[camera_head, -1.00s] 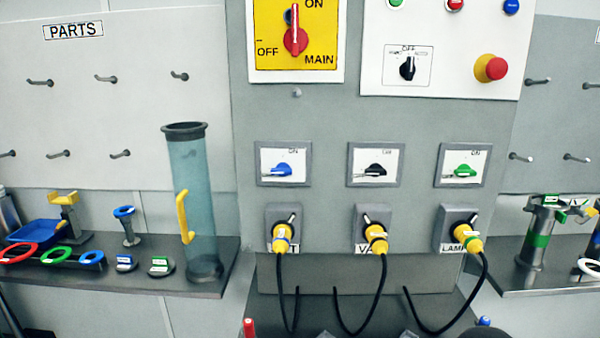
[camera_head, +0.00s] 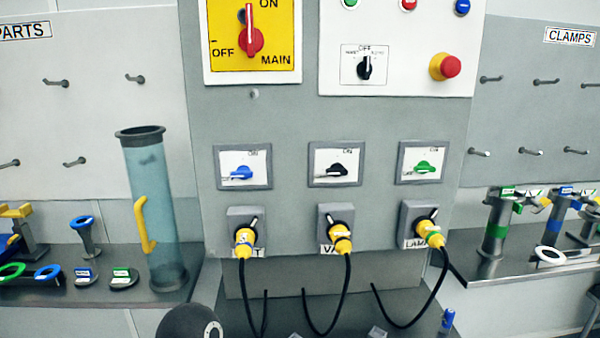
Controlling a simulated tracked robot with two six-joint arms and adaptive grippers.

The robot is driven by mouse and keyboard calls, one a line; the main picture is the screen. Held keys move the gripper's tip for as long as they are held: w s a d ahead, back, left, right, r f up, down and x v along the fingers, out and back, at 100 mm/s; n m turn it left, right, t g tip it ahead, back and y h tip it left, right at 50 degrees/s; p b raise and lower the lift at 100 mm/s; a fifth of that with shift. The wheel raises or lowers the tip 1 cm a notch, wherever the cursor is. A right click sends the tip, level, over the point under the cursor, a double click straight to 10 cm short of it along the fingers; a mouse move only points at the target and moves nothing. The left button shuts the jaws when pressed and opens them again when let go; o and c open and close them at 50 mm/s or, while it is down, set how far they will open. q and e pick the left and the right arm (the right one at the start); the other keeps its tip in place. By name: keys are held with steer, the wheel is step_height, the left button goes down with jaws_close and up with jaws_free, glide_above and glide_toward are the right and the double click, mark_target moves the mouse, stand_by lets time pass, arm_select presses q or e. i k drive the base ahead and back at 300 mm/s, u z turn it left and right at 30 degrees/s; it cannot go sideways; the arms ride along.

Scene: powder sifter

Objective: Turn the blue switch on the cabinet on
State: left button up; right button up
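The blue switch (camera_head: 240,173) is on the left framed white plate of the grey cabinet (camera_head: 285,112). Its handle lies about level, with the tip towards the left. An "ON" label sits at the upper right of its plate. Nothing covers the switch. Neither of my grippers shows; only a dark rounded part of my own arm (camera_head: 188,322) rises at the bottom edge, well below the switch.
A black switch (camera_head: 337,170) and a green switch (camera_head: 425,167) sit to the right. Yellow plugs with black cables hang below. The red main switch (camera_head: 251,38) and an emergency button (camera_head: 445,66) are above. A clear tube (camera_head: 152,205) stands left.

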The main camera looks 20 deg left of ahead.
mark_target(242, 171)
steer(key=z, duration=0.2)
steer(key=k, duration=1.5)
steer(key=u, duration=1.2)
steer(key=i, duration=1)
steer(key=z, duration=0.1)
